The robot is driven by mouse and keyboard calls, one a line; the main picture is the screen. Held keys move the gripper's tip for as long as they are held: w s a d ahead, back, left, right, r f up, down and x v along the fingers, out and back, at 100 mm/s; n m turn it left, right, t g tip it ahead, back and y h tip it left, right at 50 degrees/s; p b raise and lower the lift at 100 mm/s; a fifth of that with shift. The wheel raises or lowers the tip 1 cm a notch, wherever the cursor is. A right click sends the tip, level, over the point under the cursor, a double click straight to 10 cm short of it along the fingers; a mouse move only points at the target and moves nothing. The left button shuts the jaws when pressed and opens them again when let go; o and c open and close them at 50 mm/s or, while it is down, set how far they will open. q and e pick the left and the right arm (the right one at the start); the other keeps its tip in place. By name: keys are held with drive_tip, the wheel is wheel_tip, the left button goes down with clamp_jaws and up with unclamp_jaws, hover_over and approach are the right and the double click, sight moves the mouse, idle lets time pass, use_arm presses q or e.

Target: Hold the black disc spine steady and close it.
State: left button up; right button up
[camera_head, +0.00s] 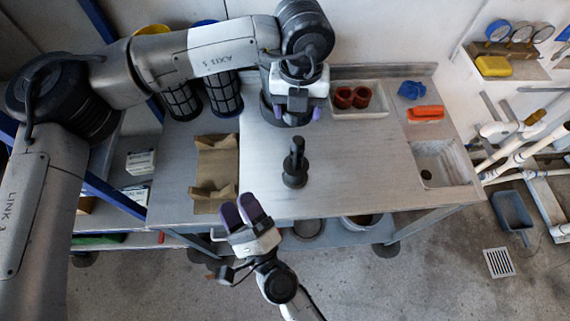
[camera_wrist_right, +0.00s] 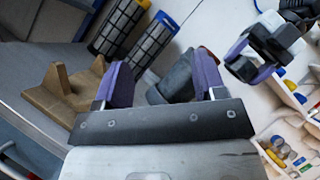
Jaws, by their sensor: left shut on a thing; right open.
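The black disc spine (camera_head: 294,167) stands upright on its round base near the middle of the bench. It also shows between and beyond my right fingers in the right wrist view (camera_wrist_right: 172,82). My left gripper (camera_head: 297,110) is at the back of the bench, shut on a dark piece that the gripper mostly hides. It also shows at the upper right of the right wrist view (camera_wrist_right: 254,58). My right gripper (camera_head: 240,210) is open and empty at the bench's front edge, left of and nearer than the spine. In the right wrist view its fingers (camera_wrist_right: 163,62) do not visibly touch the spine.
A brown stand (camera_head: 214,175) lies left of the spine. Mesh filter cylinders (camera_head: 222,95) stand at the back left. A white tray (camera_head: 374,113) with red rings is at the back right, with a blue item, an orange item and a sink (camera_head: 447,163) beyond. The bench right of the spine is clear.

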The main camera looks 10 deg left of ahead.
use_arm(q)
drive_tip(key=s+m, duration=0.1)
drive_tip(key=m, duration=0.1)
drive_tip(key=shift+s+f+m, duration=0.1)
drive_tip(key=shift+s+m, duration=0.2)
drive_tip(key=shift+s, duration=0.1)
use_arm(e)
drive_tip(key=w+d+f+m+t+h, duration=0.2)
drive_tip(key=w+d+f+m+h, duration=0.2)
drive_tip(key=m+h, duration=0.6)
use_arm(q)
drive_tip(key=shift+s+d+m, duration=0.1)
drive_tip(key=shift+d+m, duration=0.1)
drive_tip(key=shift+m, duration=1)
use_arm(e)
drive_tip(key=m+g+h, duration=0.2)
drive_tip(key=m+h, duration=0.3)
drive_tip(key=m, duration=0.4)
approach(295, 166)
use_arm(q)
drive_tip(key=shift+m, duration=0.5)
use_arm(e)
drive_tip(key=shift+r, duration=0.2)
drive_tip(key=shift+w, duration=0.1)
drive_tip(key=w, duration=0.8)
drive_tip(key=w+d, duration=0.1)
drive_tip(key=w, duration=0.2)
drive_tip(key=shift+w, duration=0.4)
drive_tip(key=shift+c, duration=0.5)
clamp_jaws()
